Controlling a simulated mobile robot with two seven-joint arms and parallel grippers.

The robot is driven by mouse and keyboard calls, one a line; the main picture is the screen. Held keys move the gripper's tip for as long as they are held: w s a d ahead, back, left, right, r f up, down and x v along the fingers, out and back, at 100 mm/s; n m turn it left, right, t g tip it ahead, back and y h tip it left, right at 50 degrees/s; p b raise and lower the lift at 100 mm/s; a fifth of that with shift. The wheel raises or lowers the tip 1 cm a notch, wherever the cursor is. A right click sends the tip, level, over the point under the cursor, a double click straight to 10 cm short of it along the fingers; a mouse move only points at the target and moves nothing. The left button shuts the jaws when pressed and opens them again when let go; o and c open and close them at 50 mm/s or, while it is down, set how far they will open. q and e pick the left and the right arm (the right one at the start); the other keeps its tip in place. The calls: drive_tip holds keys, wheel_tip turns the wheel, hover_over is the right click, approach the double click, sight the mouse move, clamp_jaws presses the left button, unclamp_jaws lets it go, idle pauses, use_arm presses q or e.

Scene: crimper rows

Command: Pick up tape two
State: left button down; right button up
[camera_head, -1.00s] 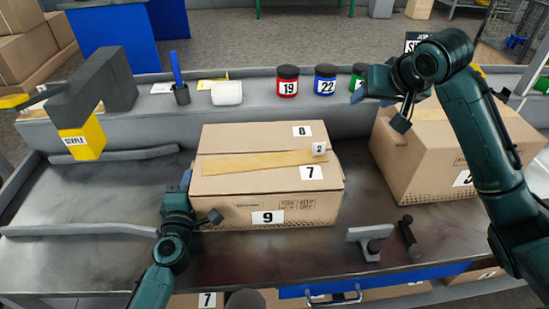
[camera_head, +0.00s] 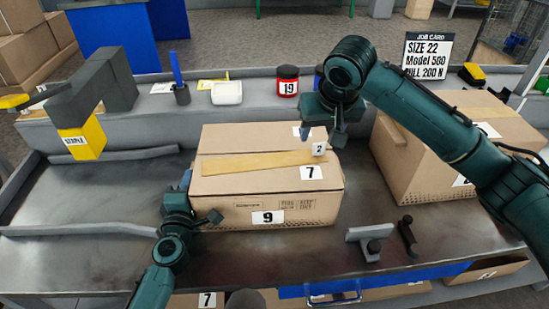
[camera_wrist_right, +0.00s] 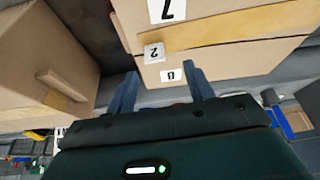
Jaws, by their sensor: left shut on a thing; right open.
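Tape two is a tan strip (camera_head: 250,163) lying across the top of the cardboard box (camera_head: 235,190), with a white tag "2" (camera_head: 319,149) at its right end. The right wrist view also shows the strip (camera_wrist_right: 220,30) and its tag (camera_wrist_right: 153,53). My right gripper (camera_head: 322,137) is open and empty above the box's right end, close to the tag, partly hiding the "8" label. Its two fingers (camera_wrist_right: 163,85) point toward the tag end, apart from it. My left gripper (camera_head: 199,203) is shut on the box at its left front corner.
A second cardboard box (camera_head: 415,165) stands to the right, close to my right arm. A T-shaped grey tool (camera_head: 370,240) and a dark handle (camera_head: 408,236) lie in front. A red jar 19 (camera_head: 287,82) and a job card (camera_head: 428,55) stand behind.

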sight(320, 143)
drive_tip(key=shift+d+x, duration=0.15)
drive_tip(key=shift+x, duration=1.2)
drive_tip(key=shift+d+x, duration=0.2)
drive_tip(key=shift+x, duration=1.1)
drive_tip(key=shift+s+f, duration=0.1)
drive_tip(key=shift+s, duration=0.1)
drive_tip(key=c, duration=1)
